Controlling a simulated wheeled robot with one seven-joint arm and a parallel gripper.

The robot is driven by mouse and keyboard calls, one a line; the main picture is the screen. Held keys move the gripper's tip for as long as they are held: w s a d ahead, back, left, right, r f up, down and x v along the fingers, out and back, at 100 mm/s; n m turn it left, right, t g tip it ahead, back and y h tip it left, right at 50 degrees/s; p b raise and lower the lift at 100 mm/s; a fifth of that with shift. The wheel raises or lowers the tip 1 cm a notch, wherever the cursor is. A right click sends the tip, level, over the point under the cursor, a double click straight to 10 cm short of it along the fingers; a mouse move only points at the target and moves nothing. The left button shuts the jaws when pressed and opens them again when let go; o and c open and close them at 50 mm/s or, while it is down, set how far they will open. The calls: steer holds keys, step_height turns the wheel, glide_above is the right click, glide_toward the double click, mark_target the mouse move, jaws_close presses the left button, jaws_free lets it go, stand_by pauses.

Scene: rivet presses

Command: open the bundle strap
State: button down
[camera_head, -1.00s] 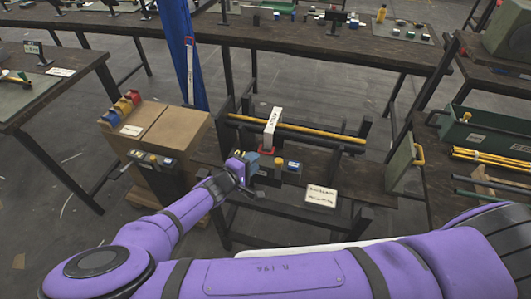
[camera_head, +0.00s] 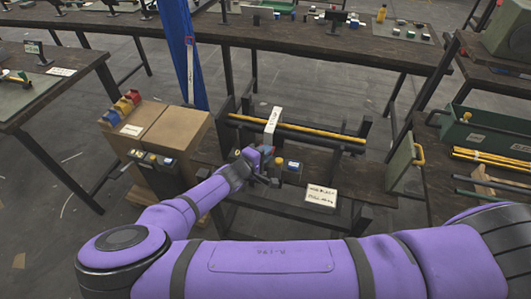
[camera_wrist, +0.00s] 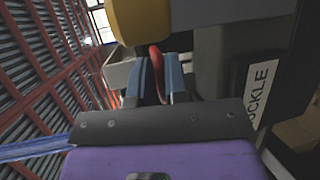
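A white strap band (camera_head: 273,122) with printed lettering wraps over a bundle of yellow rods (camera_head: 320,136) on the dark rack. In the wrist view, a red lever (camera_wrist: 155,58) shows between the two blue-grey fingers of my gripper (camera_wrist: 163,75). A gap shows between the fingers, so my gripper looks open around the lever. I cannot tell whether either finger touches it. In the head view, my gripper (camera_head: 267,156) is at the buckle area just below the strap and hides the red part. A label ending in "UCKLE" (camera_wrist: 262,92) stands right of the fingers in the wrist view.
A white sign (camera_head: 320,196) is on the rack's front. Cardboard-coloured boxes (camera_head: 175,135) stand left. A green bin (camera_head: 485,135) and yellow rods lie on the right bench.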

mark_target(268, 137)
stand_by(0.3)
